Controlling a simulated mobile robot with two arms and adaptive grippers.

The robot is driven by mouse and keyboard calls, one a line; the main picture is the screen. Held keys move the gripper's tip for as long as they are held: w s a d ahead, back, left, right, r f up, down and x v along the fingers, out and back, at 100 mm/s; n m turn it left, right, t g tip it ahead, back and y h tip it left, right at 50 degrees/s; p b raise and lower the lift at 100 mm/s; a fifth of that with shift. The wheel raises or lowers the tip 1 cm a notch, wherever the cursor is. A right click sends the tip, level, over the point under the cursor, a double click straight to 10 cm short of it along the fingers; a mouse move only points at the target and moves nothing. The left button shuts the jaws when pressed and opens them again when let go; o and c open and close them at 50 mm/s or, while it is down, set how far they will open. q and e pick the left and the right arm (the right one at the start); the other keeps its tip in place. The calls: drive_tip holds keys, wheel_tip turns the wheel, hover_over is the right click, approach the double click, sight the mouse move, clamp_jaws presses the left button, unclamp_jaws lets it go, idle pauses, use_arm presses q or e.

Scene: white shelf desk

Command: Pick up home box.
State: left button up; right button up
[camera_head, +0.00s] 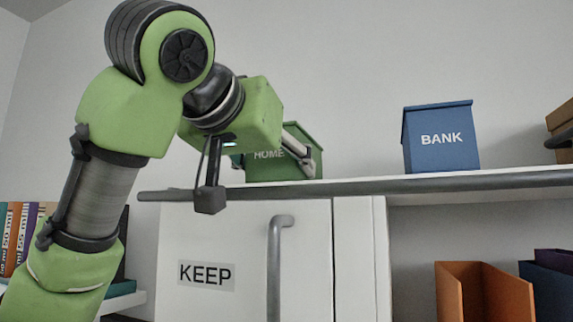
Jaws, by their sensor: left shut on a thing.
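The green home box (285,168) stands on the white top shelf, left of the middle, with the word HOME partly visible on its front. My left arm comes in from the left, and its gripper (258,170) is at the box, one finger in front to the left and the other by its right side. The left gripper is shut on the home box. The arm and gripper hide much of the box's left and upper part. My right gripper is not in view.
A blue box marked BANK (438,138) stands on the shelf to the right, clear of my gripper. A dark rail (400,186) runs along the shelf's front edge. Below is a white door marked KEEP (250,270) with a grey handle.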

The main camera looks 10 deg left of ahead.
use_arm(q)
drive_tip(key=shift+r, duration=0.2)
drive_tip(key=shift+r+p, duration=1.15)
drive_tip(key=shift+r, duration=0.2)
drive_tip(key=shift+s+f+b, duration=0.1)
drive_tip(key=shift+s+b, duration=0.2)
drive_tip(key=shift+s, duration=0.05)
drive_tip(key=f+b+v, duration=0.1)
drive_tip(key=b+v, duration=0.4)
drive_tip(key=v, duration=0.4)
drive_tip(key=f+b+v, duration=0.2)
drive_tip(key=b+v, duration=0.4)
drive_tip(key=v, duration=0.4)
drive_tip(key=shift+s+a, duration=0.2)
drive_tip(key=shift+s, duration=0.2)
drive_tip(key=shift+w+f, duration=0.1)
drive_tip(key=shift+f, duration=0.1)
drive_tip(key=shift+a, duration=0.1)
